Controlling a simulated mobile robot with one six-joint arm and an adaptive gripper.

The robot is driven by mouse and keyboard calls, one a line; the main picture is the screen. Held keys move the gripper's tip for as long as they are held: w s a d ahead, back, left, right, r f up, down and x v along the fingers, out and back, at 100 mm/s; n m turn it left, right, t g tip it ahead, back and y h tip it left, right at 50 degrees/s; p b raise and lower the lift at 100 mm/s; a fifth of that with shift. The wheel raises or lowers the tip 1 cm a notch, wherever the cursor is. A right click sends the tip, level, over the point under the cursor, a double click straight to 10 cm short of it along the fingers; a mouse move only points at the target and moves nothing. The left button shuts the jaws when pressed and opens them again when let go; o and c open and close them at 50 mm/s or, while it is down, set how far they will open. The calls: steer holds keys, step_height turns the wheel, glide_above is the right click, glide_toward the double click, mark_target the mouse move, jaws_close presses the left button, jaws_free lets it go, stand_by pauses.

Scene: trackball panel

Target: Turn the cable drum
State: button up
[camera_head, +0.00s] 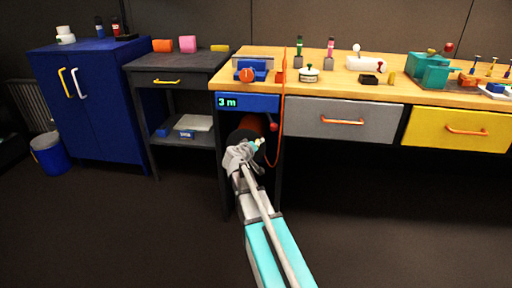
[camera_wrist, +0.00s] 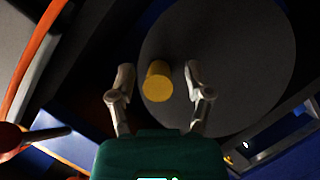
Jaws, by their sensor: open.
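The cable drum (camera_head: 247,132) sits under the left end of the workbench, mostly behind my gripper in the head view. In the wrist view its dark round face (camera_wrist: 230,60) fills the upper right, with a yellow cylindrical crank knob (camera_wrist: 157,82) standing off it. My gripper (camera_wrist: 159,78) is open, with one finger on each side of the knob and a visible gap to both. In the head view my gripper (camera_head: 250,146) is in front of the drum. Whether the fingertips reach past the knob's end, I cannot tell.
A blue panel (camera_head: 262,102) above the drum reads "3 m". An orange cable (camera_head: 283,90) hangs beside it, also in the wrist view (camera_wrist: 33,60). A red ball lever (camera_wrist: 12,137) is left of my gripper. Grey (camera_head: 335,118) and yellow drawers (camera_head: 458,129) lie right; the floor is clear.

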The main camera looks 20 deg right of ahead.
jaws_close()
steer(key=shift+a, duration=0.15)
stand_by(0.4)
steer(key=shift+a, duration=0.1)
steer(key=shift+d+f, duration=0.1)
steer(key=shift+d, duration=0.1)
